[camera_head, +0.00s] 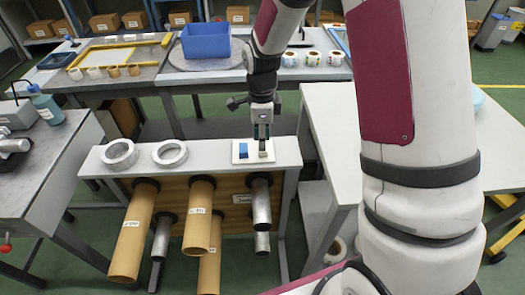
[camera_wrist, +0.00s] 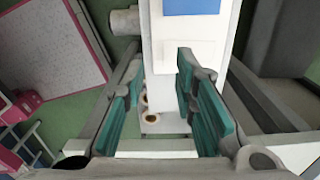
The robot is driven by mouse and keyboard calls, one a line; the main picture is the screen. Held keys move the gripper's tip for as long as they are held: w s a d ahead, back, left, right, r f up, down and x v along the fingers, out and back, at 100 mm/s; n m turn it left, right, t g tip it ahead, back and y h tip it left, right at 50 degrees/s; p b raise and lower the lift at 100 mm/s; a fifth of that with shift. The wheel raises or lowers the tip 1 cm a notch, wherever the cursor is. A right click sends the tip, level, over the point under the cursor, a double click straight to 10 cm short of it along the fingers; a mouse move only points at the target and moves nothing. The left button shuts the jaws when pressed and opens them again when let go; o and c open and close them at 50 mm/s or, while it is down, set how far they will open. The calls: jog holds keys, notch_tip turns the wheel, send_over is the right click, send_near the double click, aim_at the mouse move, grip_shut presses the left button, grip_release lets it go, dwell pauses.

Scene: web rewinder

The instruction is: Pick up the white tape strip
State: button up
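A small white tray (camera_head: 236,159) lies on the right part of the narrow white shelf top. A blue strip (camera_head: 243,150) stands on its left side; blue also shows at the top of the wrist view (camera_wrist: 190,5). A pale, whitish strip (camera_head: 264,154), which looks like the white tape strip, is on the tray's right side. In the wrist view a white shape (camera_wrist: 180,57) is faint against the white tray. My gripper (camera_head: 263,138) points down just above the pale strip. In the wrist view its teal-padded fingers (camera_wrist: 155,85) are apart; I cannot tell whether they touch the strip.
A white table (camera_head: 330,115) is to the right. A blue bin (camera_head: 206,40) stands on the bench behind.

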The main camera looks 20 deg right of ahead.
aim_at(261, 158)
jog(key=shift+w+a+f, duration=0.1)
jog(key=shift+w+f, duration=0.05)
jog(key=shift+f, duration=1.2)
jog(key=shift+w+f, duration=0.1)
jog(key=shift+f, duration=1.25)
grip_shut()
